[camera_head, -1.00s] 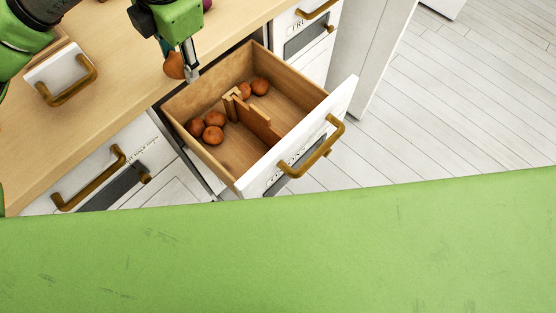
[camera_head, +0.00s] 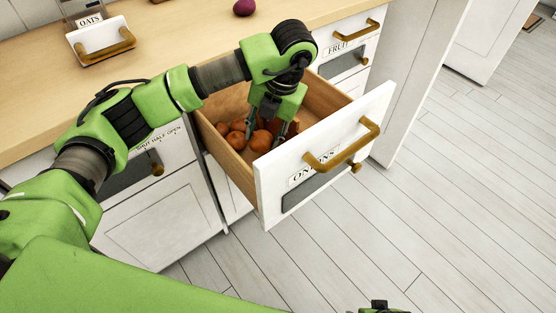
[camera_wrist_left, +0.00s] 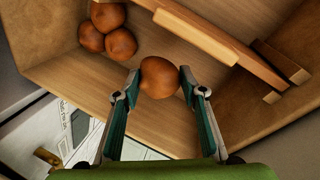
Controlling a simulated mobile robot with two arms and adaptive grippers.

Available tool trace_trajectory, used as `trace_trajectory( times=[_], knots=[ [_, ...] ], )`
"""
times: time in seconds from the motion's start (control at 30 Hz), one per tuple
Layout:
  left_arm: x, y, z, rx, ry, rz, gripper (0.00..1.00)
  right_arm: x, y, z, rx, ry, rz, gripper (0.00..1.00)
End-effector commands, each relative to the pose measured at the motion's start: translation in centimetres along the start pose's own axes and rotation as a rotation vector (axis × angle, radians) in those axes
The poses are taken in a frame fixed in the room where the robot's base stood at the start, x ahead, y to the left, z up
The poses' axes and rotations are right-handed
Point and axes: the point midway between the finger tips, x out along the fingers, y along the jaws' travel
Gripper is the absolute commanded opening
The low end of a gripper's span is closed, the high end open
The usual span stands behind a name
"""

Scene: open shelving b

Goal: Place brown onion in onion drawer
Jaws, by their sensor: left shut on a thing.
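The brown onion (camera_head: 261,141) is between the fingertips of my left gripper (camera_head: 267,127), which is shut on it. The left wrist view also shows this onion (camera_wrist_left: 160,78) gripped from both sides. It is within the open onion drawer (camera_head: 272,196), over the part on the near side of the wooden divider (camera_wrist_left: 205,38). I cannot tell whether it touches the drawer floor. Several other brown onions (camera_wrist_left: 108,28) lie in the drawer's corner, apart from the held one. A small dark and green part at the bottom edge of the head view may be my right gripper (camera_head: 380,309).
The drawer's white front has a brown handle (camera_head: 340,150). A wooden counter (camera_head: 180,52) runs behind it, with a purple onion (camera_head: 244,7) and a bin labelled OATS (camera_head: 100,42). A FRUIT drawer (camera_head: 350,42) is at the right. The floor (camera_head: 450,200) at right is clear.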

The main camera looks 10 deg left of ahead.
Motion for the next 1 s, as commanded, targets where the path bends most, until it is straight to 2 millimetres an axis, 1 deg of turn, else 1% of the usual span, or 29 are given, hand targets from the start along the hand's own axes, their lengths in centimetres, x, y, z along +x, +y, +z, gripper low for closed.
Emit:
trace_trajectory(
  times=[0.03, 0.1, 0.27, 0.4, 0.5, 0.6, 0.87, 1.0],
  knots=[
    [1.0, -0.3, 0.0, 0.001, 0.001, -0.002, 0.15, -0.5, 0.0, -0.4, 0.001, 0.006, 0.001, 0.56],
    [1.8, -0.5, 0.0, 0.000, 0.000, -0.001, 0.15, -1.2, 0.1, -0.8, 0.001, 0.010, 0.001, 0.56],
    [3.0, -0.8, 0.0, 0.000, -0.001, 0.000, 0.15, -2.3, 0.1, -1.2, 0.003, 0.014, 0.002, 0.56],
    [5.0, -1.3, -0.1, 0.001, 0.002, 0.000, 0.15, -3.5, 0.2, -1.9, 0.004, 0.022, 0.004, 0.56],
    [6.2, -1.6, 0.0, 0.000, 0.000, 0.000, 0.15, -4.0, 0.2, -2.0, 0.004, 0.023, 0.004, 0.56],
    [6.6, -1.7, 0.0, 0.001, -0.001, 0.000, 0.15, -4.3, 0.3, -2.1, 0.005, 0.025, 0.004, 0.56],
    [6.7, -1.7, 0.0, 0.001, -0.002, 0.000, 0.15, -4.3, 0.3, -2.1, 0.005, 0.025, 0.004, 0.56],
    [6.8, -1.8, 0.1, 0.001, -0.002, 0.000, 0.15, -4.7, 0.2, -2.4, 0.005, 0.028, 0.004, 0.56]
  ],
)
